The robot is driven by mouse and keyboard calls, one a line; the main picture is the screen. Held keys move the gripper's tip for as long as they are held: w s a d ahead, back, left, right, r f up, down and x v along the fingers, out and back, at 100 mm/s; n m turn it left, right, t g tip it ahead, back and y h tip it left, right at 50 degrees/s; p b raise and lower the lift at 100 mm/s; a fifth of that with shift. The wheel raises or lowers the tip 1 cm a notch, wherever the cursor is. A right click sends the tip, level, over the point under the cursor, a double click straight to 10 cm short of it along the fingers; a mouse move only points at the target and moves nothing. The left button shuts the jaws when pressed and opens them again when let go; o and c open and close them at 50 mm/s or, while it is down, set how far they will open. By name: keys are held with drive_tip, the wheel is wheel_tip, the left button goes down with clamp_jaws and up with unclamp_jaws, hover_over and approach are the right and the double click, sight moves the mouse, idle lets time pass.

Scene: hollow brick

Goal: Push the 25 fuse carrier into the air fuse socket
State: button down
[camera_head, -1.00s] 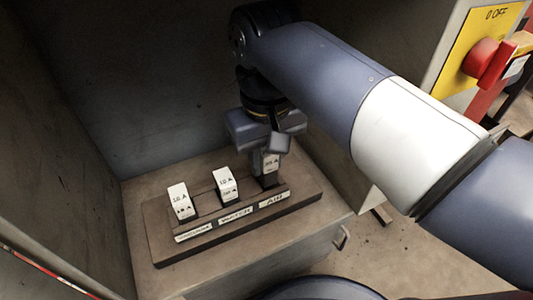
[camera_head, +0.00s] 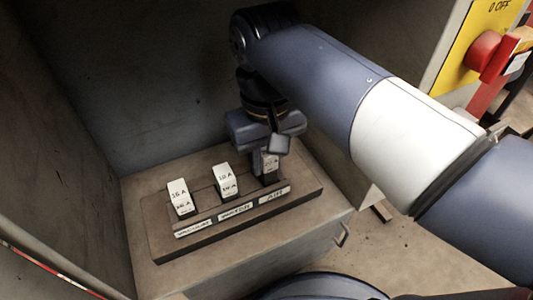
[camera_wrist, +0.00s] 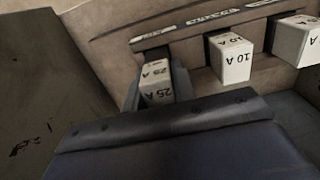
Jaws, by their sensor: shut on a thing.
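The white 25 A fuse carrier (camera_head: 270,163) is at the right-hand socket of the block, above the AIR label (camera_head: 274,195). In the wrist view the carrier (camera_wrist: 157,88) shows its 25 A marking between the fingers. My gripper (camera_head: 268,150) points down and is shut on this carrier. The carrier looks upright and in line with the air socket; its lower end is dark and partly hidden, so how deep it sits I cannot tell.
A 16 A carrier (camera_head: 180,197) and a 10 A carrier (camera_head: 226,179) stand in the other two sockets of the wooden block (camera_head: 160,240), left of my gripper. Cabinet walls close in behind and left. A red switch (camera_head: 482,55) is at the upper right.

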drive_tip(key=shift+f+b, duration=0.35)
drive_tip(key=shift+f, duration=0.65)
drive_tip(key=c, duration=1.1)
unclamp_jaws()
drive_tip(key=shift+f, duration=0.1)
wheel_tip(320, 180, up, 8)
drive_tip(key=p, duration=0.4)
drive_tip(key=shift+f, duration=0.1)
drive_tip(key=shift+d+f, duration=0.1)
drive_tip(key=shift+f, duration=0.05)
wheel_tip(320, 180, down, 7)
drive_tip(key=b, duration=0.4)
drive_tip(key=shift+f, duration=0.15)
drive_tip(key=shift+r, duration=0.45)
